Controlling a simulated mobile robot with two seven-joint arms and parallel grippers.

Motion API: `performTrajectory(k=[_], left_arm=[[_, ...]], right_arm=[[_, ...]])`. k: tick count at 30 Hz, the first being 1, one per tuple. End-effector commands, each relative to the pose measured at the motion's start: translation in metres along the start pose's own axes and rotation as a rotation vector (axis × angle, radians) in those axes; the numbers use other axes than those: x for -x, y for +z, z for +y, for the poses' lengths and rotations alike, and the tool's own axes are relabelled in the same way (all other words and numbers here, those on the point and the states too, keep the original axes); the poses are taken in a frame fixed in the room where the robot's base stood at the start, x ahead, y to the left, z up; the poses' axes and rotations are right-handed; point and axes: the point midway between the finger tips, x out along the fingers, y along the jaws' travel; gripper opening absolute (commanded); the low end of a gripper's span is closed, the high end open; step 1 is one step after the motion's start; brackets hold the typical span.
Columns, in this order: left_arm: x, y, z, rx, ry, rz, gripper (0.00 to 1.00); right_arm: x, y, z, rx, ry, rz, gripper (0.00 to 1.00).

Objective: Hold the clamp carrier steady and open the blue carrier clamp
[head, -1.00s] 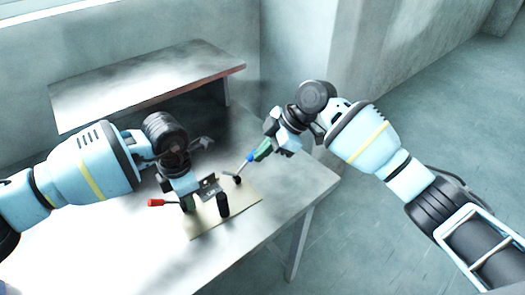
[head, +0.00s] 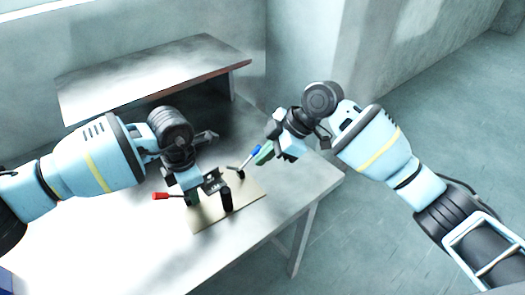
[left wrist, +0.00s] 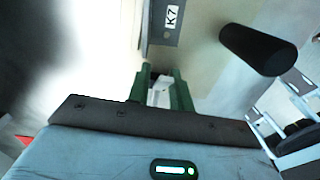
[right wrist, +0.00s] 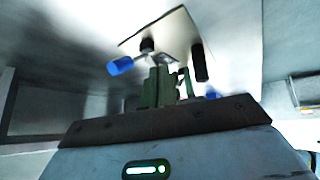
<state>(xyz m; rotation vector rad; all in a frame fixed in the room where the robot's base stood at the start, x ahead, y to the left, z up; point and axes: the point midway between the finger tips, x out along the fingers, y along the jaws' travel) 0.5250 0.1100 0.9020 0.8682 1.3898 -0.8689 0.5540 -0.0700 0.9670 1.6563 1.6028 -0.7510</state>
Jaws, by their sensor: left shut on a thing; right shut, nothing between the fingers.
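The clamp carrier is a beige plate (head: 243,208) on the table, with a black upright post (head: 227,199); the post also shows in the left wrist view (left wrist: 258,48). The blue carrier clamp's handle (head: 256,150) slants up from the plate's far side; it shows left of the fingers in the right wrist view (right wrist: 120,66). My left gripper (head: 193,196) is shut on the carrier by its K7-marked part (left wrist: 167,28); the exact grip is partly hidden. My right gripper (head: 265,154) is shut and empty, right beside the blue handle; I cannot tell whether they touch.
A red handle (head: 160,196) sticks out left of my left gripper. A raised shelf (head: 150,75) stands at the back of the white table (head: 110,235). The table's right edge is close to the carrier. The front of the table is clear.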

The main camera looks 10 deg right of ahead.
Motion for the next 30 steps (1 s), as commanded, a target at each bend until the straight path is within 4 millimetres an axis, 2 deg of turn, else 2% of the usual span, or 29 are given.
performTrajectory(k=[2, 9, 15, 21, 28, 29, 30], left_arm=[[0.0, 0.0, 0.0, 0.001, 0.001, 0.0, 0.0], [0.0, 0.0, 0.0, 0.001, 0.001, 0.0, 0.0], [0.0, 0.0, 0.0, 0.001, 0.0, 0.0, 0.0], [0.0, 0.0, 0.0, 0.0, 0.0, 0.0, 0.0], [0.0, 0.0, 0.0, 0.0, 0.0, 0.0, 0.0], [0.0, 0.0, 0.0, 0.0, 0.0, 0.0, 0.25], [0.0, 0.0, 0.0, 0.0, 0.0, 0.0, 0.31]], right_arm=[[0.005, -0.003, -0.011, 0.003, 0.0, -0.001, 0.0], [0.057, 0.01, -0.004, 0.0, 0.003, -0.002, 0.0], [0.087, 0.017, -0.002, -0.001, 0.002, -0.002, 0.0], [0.1, 0.02, -0.001, 0.0, 0.001, -0.001, 0.0], [0.102, 0.02, -0.001, 0.0, 0.0, -0.001, 0.0], [0.102, 0.02, -0.001, 0.0, 0.0, -0.001, 0.0], [0.102, 0.02, -0.001, 0.0, 0.0, -0.001, 0.0]])
